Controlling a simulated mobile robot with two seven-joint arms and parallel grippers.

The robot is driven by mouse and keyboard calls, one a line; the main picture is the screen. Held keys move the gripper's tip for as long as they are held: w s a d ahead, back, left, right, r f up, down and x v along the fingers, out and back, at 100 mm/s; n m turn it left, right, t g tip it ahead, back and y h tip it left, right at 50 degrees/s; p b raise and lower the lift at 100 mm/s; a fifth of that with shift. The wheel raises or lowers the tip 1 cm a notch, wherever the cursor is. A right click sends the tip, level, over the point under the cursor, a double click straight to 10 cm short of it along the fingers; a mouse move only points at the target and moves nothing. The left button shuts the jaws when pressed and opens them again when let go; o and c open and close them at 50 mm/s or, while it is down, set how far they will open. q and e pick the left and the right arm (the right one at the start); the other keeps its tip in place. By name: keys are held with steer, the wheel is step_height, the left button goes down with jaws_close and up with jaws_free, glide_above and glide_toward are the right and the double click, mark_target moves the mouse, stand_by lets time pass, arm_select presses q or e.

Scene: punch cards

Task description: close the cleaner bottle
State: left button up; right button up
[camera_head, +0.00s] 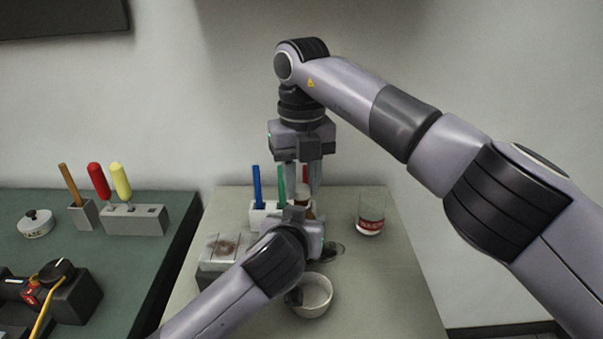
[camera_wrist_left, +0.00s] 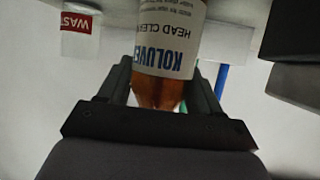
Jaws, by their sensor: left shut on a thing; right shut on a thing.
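The cleaner bottle (camera_head: 309,209), amber with a white label, stands upright on the pale table, mostly hidden behind my left gripper in the head view. In the left wrist view the bottle (camera_wrist_left: 165,60) sits between the fingers of my left gripper (camera_wrist_left: 158,95), which is shut on it. My right gripper (camera_head: 303,188) points straight down above the bottle, shut on a small pale piece at its top that looks like the cap (camera_head: 303,189). I cannot tell whether the cap touches the bottle's neck.
A glass with a red label (camera_head: 371,222) stands to the right, a white bowl (camera_head: 325,296) in front. A pen rack (camera_head: 258,215) is behind and a grey box (camera_head: 222,262) to the left. A green bench (camera_head: 150,262) with tools lies further left. The table's right side is clear.

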steer(key=shift+f, duration=0.6)
stand_by(0.5)
arm_select(q)
jaws_close()
arm_select(e)
steer(key=m, duration=0.4)
steer(key=shift+m, duration=0.3)
steer(key=m, duration=0.3)
steer(key=shift+a, duration=0.1)
steer(key=m, duration=0.6)
steer(key=shift+w, duration=0.1)
steer(key=m, duration=1.1)
steer(key=shift+w, duration=0.1)
steer(key=m, duration=0.4)
steer(key=shift+m, duration=0.3)
